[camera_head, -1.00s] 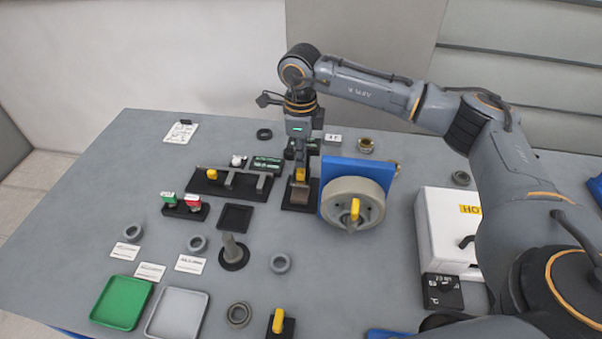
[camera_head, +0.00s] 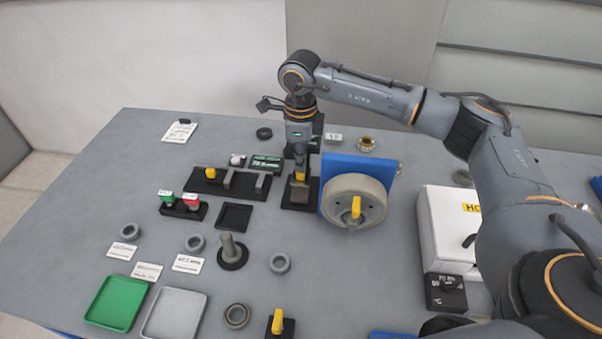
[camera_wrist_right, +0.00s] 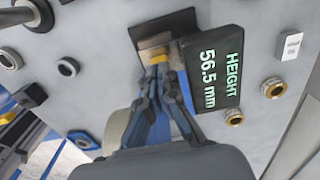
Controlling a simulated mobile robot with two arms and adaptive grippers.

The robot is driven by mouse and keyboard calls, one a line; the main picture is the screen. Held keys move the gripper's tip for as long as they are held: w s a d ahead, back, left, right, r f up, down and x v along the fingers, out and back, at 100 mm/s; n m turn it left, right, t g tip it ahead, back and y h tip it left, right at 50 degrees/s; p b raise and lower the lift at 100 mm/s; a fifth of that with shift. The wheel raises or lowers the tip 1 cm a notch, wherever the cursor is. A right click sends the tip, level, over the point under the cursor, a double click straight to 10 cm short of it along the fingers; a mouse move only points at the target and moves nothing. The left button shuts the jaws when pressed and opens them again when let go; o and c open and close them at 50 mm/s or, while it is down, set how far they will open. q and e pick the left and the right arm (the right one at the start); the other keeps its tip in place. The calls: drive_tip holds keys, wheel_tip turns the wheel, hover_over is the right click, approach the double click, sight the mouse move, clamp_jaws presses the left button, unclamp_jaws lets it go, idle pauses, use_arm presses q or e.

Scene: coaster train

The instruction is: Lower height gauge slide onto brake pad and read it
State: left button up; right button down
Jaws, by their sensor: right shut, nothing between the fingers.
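The height gauge stands at the back middle of the table, with a black base (camera_head: 288,201) and a yellow-topped slide (camera_head: 299,176). The yellow part also shows in the right wrist view (camera_wrist_right: 158,58). A brownish block that looks like the brake pad (camera_head: 299,194) sits on the base; its contact with the slide is hard to make out. The gauge's display (camera_wrist_right: 222,75) reads HEIGHT 56.5 mm. My right gripper (camera_head: 300,165) points down, shut and empty, with its fingertips close above the yellow part; touching or apart, I cannot tell. My left gripper is out of view.
A grey wheel (camera_head: 340,207) on a blue mount (camera_head: 343,168) stands just right of the gauge. A black fixture (camera_head: 210,183) lies to its left. A white box (camera_head: 452,230) stands further right. Green (camera_head: 117,302) and grey (camera_head: 175,315) trays lie front left.

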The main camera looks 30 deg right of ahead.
drive_tip(key=shift+f+b, duration=1.35)
drive_tip(key=shift+f, duration=0.5)
drive_tip(key=shift+r, duration=0.15)
drive_tip(key=shift+r+p, duration=2.55)
drive_tip(key=shift+r, duration=1.9)
drive_tip(key=shift+f, duration=0.1)
